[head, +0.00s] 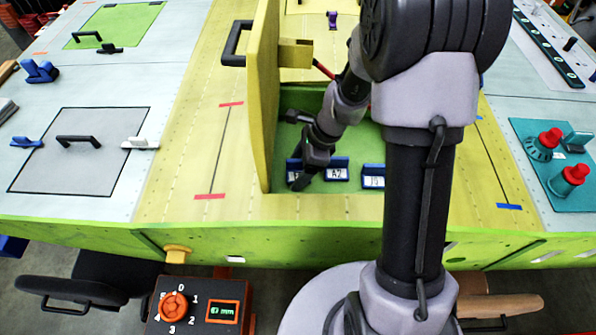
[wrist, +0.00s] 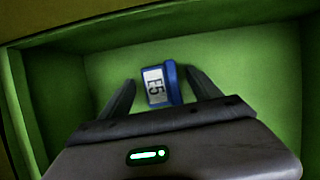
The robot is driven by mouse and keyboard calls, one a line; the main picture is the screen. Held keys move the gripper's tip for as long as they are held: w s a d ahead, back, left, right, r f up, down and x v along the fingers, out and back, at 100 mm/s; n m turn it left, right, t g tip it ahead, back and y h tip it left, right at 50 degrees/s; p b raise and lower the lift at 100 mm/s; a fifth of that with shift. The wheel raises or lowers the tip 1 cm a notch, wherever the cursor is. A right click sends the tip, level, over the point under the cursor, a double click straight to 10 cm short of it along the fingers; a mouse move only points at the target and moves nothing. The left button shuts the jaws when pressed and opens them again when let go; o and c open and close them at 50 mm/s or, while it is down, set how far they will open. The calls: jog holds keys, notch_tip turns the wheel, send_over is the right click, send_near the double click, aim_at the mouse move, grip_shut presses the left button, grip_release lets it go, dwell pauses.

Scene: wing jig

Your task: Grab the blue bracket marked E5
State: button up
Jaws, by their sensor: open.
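The blue bracket marked E5 (wrist: 172,82) lies on the green floor of a recess in the wrist view, its white label facing up and turned sideways. My gripper (wrist: 160,80) is open, with one dark finger on each side of the bracket and a gap visible at the left. In the head view my gripper (head: 303,180) reaches down into the recess at the left end of a row of blue brackets. It partly hides the leftmost bracket (head: 292,166), whose label I cannot read there.
A bracket marked A2 (head: 336,173) and another blue bracket (head: 373,177) stand to the right in the recess. A raised yellow hatch door (head: 263,100) with a black handle stands along the recess's left side. Green walls (wrist: 48,98) enclose the recess.

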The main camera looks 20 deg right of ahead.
jog(key=shift+r, duration=0.1)
jog(key=shift+c, duration=0.6)
jog(key=c, duration=1.4)
